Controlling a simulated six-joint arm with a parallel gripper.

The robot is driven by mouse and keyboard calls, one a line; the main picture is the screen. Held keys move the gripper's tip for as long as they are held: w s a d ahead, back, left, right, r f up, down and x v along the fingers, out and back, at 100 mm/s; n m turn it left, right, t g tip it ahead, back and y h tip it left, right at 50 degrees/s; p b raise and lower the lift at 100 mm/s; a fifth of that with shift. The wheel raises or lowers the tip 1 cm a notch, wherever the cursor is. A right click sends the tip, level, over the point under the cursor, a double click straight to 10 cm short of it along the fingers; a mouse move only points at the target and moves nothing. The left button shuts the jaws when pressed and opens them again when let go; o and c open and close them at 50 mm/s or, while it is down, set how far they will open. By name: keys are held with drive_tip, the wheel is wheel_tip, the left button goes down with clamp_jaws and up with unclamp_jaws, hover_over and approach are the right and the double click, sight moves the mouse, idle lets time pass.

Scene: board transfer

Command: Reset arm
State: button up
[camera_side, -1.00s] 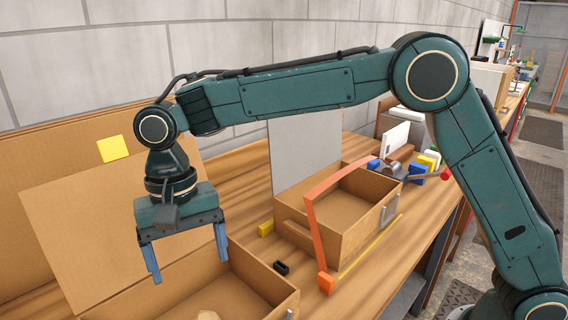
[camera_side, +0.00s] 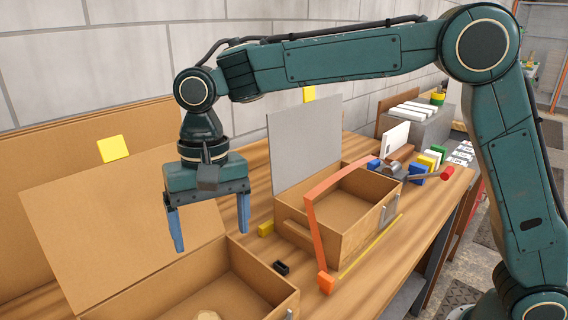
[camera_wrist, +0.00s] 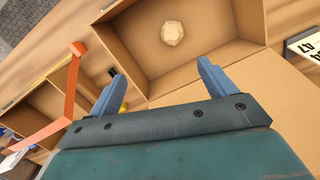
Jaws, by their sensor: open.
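My gripper (camera_side: 210,240) is open and empty, with its two blue fingers pointing down. In the side view it hangs above the back edge of the near cardboard box. The fingers also show in the wrist view (camera_wrist: 160,88), apart with nothing between them. The near box (camera_side: 265,273) has its flap raised behind it. A pale, faceted round object (camera_wrist: 172,33) lies inside that box in the wrist view. In the side view only its top (camera_side: 208,315) shows at the bottom edge.
A second box (camera_side: 318,236) with a grey raised panel (camera_side: 297,150) stands to the right, an orange curved strip (camera_side: 316,235) in front. A small black piece (camera_side: 281,267) and a yellow block (camera_side: 266,229) lie between the boxes. Coloured blocks (camera_side: 428,162) crowd the bench further back.

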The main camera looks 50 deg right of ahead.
drive_tip(key=s+d+r+t, duration=0.1)
drive_tip(key=s+d+r, duration=0.15)
drive_tip(key=d, duration=0.25)
drive_tip(key=s+d+r+n+t, duration=0.1)
drive_tip(key=s+d+r, duration=0.1)
drive_tip(key=s+d, duration=0.25)
drive_tip(key=s+d+r+t, duration=0.1)
drive_tip(key=s+d+r, duration=0.1)
drive_tip(key=d, duration=0.4)
drive_tip(key=s+d+f+n+t+h, duration=0.1)
drive_tip(key=s+d+f+n+t, duration=0.1)
drive_tip(key=s+d, duration=0.8)
drive_tip(key=shift+s+d+f+t, duration=0.35)
drive_tip(key=shift+s+f+t, duration=0.5)
drive_tip(key=shift+s, duration=0.8)
drive_tip(key=shift+f, duration=0.15)
